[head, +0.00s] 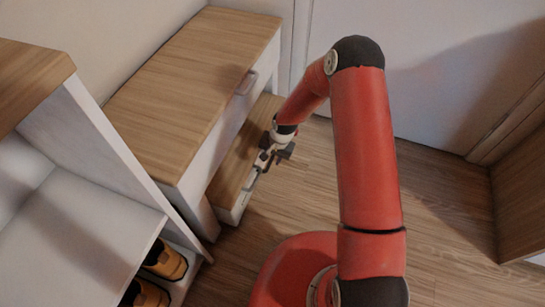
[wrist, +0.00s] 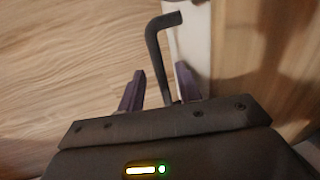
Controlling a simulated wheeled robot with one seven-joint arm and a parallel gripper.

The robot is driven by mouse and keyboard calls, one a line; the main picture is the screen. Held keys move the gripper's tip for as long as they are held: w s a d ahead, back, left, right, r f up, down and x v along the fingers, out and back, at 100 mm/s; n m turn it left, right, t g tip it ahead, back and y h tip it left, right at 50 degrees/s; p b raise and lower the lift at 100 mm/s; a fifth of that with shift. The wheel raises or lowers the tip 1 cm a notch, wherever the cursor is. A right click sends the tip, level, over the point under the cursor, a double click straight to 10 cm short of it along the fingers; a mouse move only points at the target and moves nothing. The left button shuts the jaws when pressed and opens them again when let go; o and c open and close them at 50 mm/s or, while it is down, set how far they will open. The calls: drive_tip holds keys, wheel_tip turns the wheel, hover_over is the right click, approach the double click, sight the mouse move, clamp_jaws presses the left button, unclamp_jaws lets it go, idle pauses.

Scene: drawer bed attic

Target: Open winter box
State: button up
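The box I take to be the winter box (head: 238,157) is low, with a white front and a wood-toned surface inside or on top; I cannot tell which. It stands partly out from under the wood-topped cabinet. Its grey bar handle (wrist: 156,52) is on the white front (wrist: 190,45), which also shows in the wrist view. My gripper (head: 263,163) is at this front in the head view. In the wrist view my gripper (wrist: 160,88) has its two purple fingers apart, with the handle's near end between them. Gaps show beside the bar. My wrist hides part of the front.
The cabinet (head: 190,75) has an upper drawer with a grey handle (head: 247,82). A white shelf unit (head: 75,225) stands at the left, with yellow-and-black items (head: 165,262) low in it. The wooden floor (head: 440,220) at the right is clear.

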clamp_jaws()
idle(0.3)
drive_tip(key=s+d+p, duration=0.1)
drive_tip(key=s+d, duration=0.3)
drive_tip(key=d, duration=0.6)
drive_tip(key=s+d+p, duration=0.1)
drive_tip(key=s+d, duration=0.2)
drive_tip(key=d, duration=0.8)
drive_tip(key=shift+s, duration=0.4)
drive_tip(key=shift+d, duration=0.1)
unclamp_jaws()
